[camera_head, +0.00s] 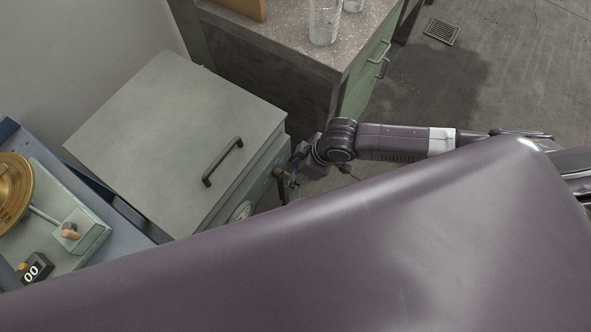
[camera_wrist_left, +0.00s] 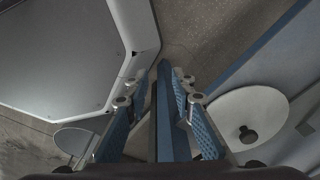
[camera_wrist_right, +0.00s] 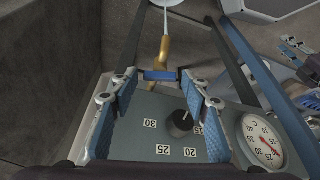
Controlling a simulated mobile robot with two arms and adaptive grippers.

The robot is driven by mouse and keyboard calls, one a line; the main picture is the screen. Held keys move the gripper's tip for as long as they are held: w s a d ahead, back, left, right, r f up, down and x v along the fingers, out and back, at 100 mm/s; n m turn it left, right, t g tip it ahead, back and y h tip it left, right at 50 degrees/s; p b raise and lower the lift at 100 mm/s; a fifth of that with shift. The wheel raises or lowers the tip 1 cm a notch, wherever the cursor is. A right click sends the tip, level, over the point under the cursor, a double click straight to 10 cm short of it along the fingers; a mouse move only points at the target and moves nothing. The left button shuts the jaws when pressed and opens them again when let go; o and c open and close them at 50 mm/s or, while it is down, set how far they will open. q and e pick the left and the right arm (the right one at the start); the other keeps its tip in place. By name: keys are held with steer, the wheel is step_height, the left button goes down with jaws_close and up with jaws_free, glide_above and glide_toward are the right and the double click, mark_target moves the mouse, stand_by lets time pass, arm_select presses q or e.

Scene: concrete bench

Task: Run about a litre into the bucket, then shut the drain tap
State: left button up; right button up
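In the right wrist view the drain tap shows a brass body (camera_wrist_right: 154,52) and a blue lever (camera_wrist_right: 160,75). My right gripper (camera_wrist_right: 161,77) has a finger at each end of the lever and appears closed on it. A thin pale line, looking like running water, leads from the spout to a pale round thing (camera_wrist_right: 166,2), perhaps the bucket, mostly cut off. In the head view my right gripper (camera_head: 290,175) is at the front of the grey lidded bath (camera_head: 175,135); my body hides the bucket area. My left gripper (camera_wrist_left: 160,75) appears open and empty.
The bath front carries a black knob (camera_wrist_right: 181,123) with number labels and a round dial (camera_wrist_right: 262,141). A bench (camera_head: 285,40) with glassware (camera_head: 324,22) stands behind. A brass-disc instrument (camera_head: 12,190) and small display (camera_head: 34,268) are left. A floor grate (camera_head: 441,31) lies back right.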

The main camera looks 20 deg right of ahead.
steer(key=c, duration=0.8)
steer(key=m+p, duration=0.1)
steer(key=p, duration=0.2)
steer(key=shift+s+a+r+m+t, duration=0.2)
steer(key=shift+r+m+t, duration=0.1)
steer(key=shift+m, duration=0.1)
steer(key=shift+c, duration=0.2)
steer(key=shift+f+m+h+p, duration=0.15)
steer(key=shift+m+h+p, duration=0.25)
steer(key=shift+m+p, duration=0.25)
arm_select(q)
steer(key=r, duration=0.4)
steer(key=shift+s+r, duration=0.2)
steer(key=shift+s, duration=0.05)
arm_select(e)
steer(key=shift+w+f, duration=0.1)
steer(key=shift+f, duration=0.05)
steer(key=shift+d, duration=0.1)
